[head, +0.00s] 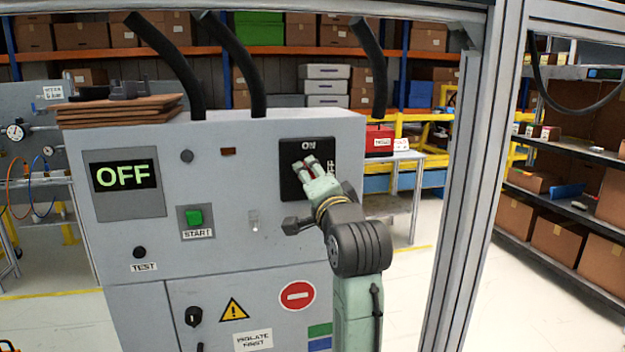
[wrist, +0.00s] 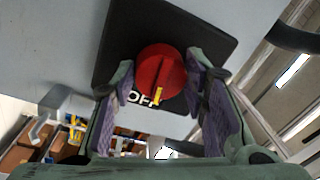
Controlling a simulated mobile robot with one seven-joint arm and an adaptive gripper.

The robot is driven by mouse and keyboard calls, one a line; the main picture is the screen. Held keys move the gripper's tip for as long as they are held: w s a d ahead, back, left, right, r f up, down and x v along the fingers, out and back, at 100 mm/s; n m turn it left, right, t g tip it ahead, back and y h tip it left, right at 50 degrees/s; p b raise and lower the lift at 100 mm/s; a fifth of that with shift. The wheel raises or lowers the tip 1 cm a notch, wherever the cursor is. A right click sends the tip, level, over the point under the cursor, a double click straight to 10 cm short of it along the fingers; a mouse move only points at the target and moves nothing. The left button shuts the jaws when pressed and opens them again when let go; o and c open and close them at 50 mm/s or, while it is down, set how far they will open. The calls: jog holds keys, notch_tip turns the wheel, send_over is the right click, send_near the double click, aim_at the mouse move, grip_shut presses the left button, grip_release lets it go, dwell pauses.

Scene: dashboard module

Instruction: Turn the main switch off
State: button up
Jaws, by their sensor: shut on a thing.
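The main switch is a red round knob (wrist: 160,66) on a black square plate (head: 292,185) at the upper right of the grey cabinet. Its yellow mark points at the OFF label (wrist: 138,97) in the wrist view. In the head view, ON is printed at the plate's top and OFF at its right side. My gripper (head: 310,164) is at the plate with a finger on each side of the knob, shut on it. In the head view my fingers hide most of the knob. The cabinet's display (head: 124,175) reads OFF in green.
The cabinet front (head: 225,250) also has a green START button (head: 194,217), a black TEST button (head: 139,252) and a small lever (head: 253,222) left of my arm. A metal frame post (head: 470,180) stands right of my arm. Black cables rise from the cabinet top.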

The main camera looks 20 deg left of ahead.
jog(key=shift+m, duration=0.9)
jog(key=shift+o, duration=0.2)
jog(key=o, duration=1.1)
jog(key=shift+o, duration=0.2)
jog(key=v, duration=1.2)
jog(key=shift+a, duration=0.15)
